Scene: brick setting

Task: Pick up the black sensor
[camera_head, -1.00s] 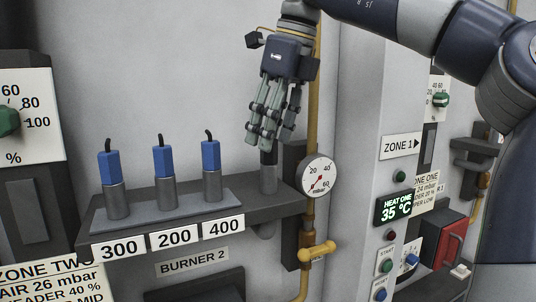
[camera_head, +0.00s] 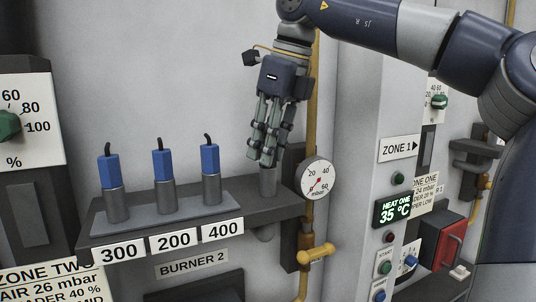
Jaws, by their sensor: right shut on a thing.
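My right gripper (camera_head: 267,154) points down at the right end of the dark shelf, its fingers shut on the black sensor. The fingers hide the black sensor's dark top. Below the fingertips shows the grey cylinder (camera_head: 268,183) that stands upright on the shelf, in which the sensor sits. I cannot tell whether the sensor has risen out of it. My left gripper is not in view.
Three blue-topped sensors (camera_head: 163,163) stand in grey sockets on the shelf (camera_head: 270,209), labelled 300, 200 and 400. A round gauge (camera_head: 318,180) and yellow pipe (camera_head: 310,226) are close on the right. A control panel (camera_head: 389,235) stands farther right.

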